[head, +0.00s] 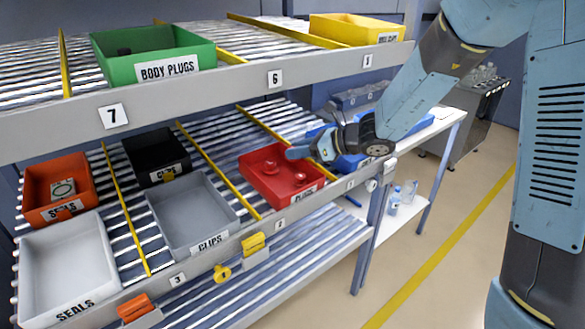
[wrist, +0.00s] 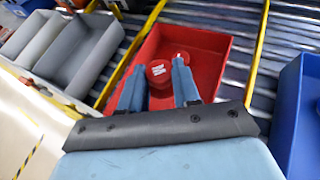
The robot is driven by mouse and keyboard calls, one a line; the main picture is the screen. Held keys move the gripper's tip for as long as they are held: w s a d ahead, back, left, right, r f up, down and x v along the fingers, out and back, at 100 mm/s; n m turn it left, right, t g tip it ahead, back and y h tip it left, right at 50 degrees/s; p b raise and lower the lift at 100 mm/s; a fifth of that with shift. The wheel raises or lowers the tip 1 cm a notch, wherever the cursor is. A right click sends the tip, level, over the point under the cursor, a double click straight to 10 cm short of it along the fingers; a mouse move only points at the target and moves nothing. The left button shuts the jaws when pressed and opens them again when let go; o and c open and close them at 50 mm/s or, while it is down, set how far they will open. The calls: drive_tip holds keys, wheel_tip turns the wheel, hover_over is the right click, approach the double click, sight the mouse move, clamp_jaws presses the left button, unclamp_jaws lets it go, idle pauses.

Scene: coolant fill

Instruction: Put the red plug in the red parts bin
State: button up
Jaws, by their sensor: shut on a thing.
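The red parts bin (head: 275,194) sits on the upper-middle roller shelf, with a white label on its front and a few red plugs (head: 299,177) inside. My gripper (head: 299,152) reaches over the bin's right rim in the head view. In the wrist view, my gripper (wrist: 158,68) is over the red bin (wrist: 212,70), its two blue fingers on either side of a red plug (wrist: 158,74), shut on it. Another red part (wrist: 184,55) shows by the right fingertip. Whether the held plug touches the bin floor, I cannot tell.
Yellow dividers (head: 262,131) separate the lanes. A grey clips bin (head: 190,212), a black bin (head: 155,155) and an orange seals bin (head: 58,188) stand to the left. A blue bin (wrist: 301,110) lies right in the wrist view. The upper shelf's front rail (head: 230,84) runs above.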

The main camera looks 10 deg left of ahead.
drive_tip(key=shift+s+a+f, duration=0.1)
drive_tip(key=shift+a+f, duration=0.9)
drive_tip(key=shift+f, duration=0.25)
wheel_tip(320, 180, down, 3)
drive_tip(key=shift+a+f, duration=0.15)
drive_tip(key=shift+f, duration=0.05)
drive_tip(key=shift+f, duration=0.5)
